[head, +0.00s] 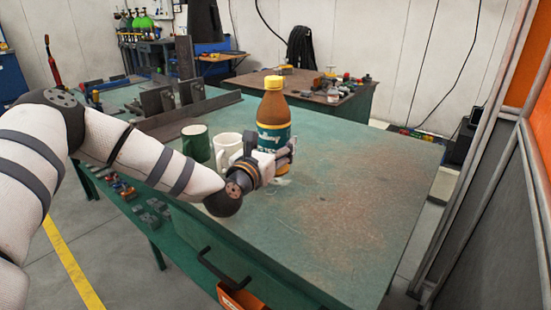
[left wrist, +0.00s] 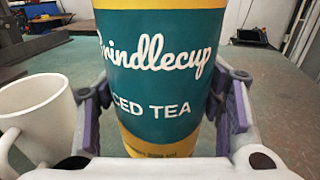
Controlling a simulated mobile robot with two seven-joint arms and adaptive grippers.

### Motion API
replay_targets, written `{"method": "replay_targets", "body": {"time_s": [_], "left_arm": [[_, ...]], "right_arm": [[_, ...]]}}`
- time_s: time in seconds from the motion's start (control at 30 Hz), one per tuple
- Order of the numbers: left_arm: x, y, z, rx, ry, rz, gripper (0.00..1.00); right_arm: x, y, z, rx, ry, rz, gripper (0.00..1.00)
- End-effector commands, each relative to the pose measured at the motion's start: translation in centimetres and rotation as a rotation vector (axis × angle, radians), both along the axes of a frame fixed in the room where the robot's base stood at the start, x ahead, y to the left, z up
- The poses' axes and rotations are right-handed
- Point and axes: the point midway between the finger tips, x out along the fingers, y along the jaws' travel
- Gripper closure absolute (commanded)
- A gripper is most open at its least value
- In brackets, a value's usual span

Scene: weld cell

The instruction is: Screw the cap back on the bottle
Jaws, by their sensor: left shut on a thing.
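The brown tea bottle (head: 273,108) stands upright on the green table, with a teal label and yellow bands. A yellow cap (head: 273,82) sits on its top; whether it is tight I cannot tell. My left gripper (head: 277,157) is shut around the lower part of the bottle. In the left wrist view the bottle (left wrist: 158,70) fills the middle, with a finger on each side of its label; the cap is out of that frame. My right gripper is not in either view.
A white mug (head: 227,145) stands close to the left of the bottle, beside my left gripper. A green mug (head: 196,143) is further left. The green table (head: 345,215) is clear to the right and front. Metal fixtures (head: 158,101) stand at the back left.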

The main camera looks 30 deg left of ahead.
Motion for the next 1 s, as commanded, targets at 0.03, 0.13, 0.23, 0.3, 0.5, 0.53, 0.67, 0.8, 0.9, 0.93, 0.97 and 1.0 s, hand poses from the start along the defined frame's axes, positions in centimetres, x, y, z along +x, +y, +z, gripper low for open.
{"method": "replay_targets", "body": {"time_s": [0.03, 0.13, 0.23, 0.3, 0.5, 0.53, 0.67, 0.8, 0.9, 0.93, 0.97, 1.0], "left_arm": [[0.0, 0.0, 0.2, 0.001, -0.004, 0.0, 1.0], [0.2, 0.0, -0.2, 0.001, -0.002, 0.0, 1.0], [0.6, 0.1, -1.5, 0.002, 0.002, 0.0, 1.0], [0.5, 0.1, -2.8, 0.003, 0.004, 0.0, 1.0], [0.5, 0.1, -3.5, 0.001, -0.004, -0.001, 1.0], [0.5, 0.1, -3.5, 0.001, -0.004, -0.001, 1.0], [0.5, 0.1, -3.6, 0.001, -0.003, -0.001, 1.0], [0.5, 0.1, -4.1, 0.001, 0.0, -0.001, 0.32], [0.5, 0.1, -4.0, 0.001, -0.001, -0.001, 0.19], [0.5, 0.1, -4.0, 0.001, -0.001, -0.001, 0.19], [0.5, 0.1, -4.0, 0.001, -0.001, -0.001, 0.19], [0.5, 0.1, -4.0, 0.001, -0.001, -0.001, 0.19]], "right_arm": [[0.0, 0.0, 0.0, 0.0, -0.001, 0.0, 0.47], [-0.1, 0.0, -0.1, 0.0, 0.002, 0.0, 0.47], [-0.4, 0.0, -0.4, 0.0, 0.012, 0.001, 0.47], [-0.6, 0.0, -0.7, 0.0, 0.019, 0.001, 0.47], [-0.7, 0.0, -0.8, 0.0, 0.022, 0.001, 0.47], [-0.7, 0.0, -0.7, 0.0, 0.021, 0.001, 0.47], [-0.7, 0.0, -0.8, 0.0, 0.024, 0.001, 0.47], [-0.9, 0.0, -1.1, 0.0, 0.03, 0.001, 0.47], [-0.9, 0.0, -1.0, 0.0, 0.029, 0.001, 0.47], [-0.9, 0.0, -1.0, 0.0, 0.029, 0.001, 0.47], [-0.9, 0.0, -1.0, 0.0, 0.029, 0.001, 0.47], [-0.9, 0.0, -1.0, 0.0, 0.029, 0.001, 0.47]]}}
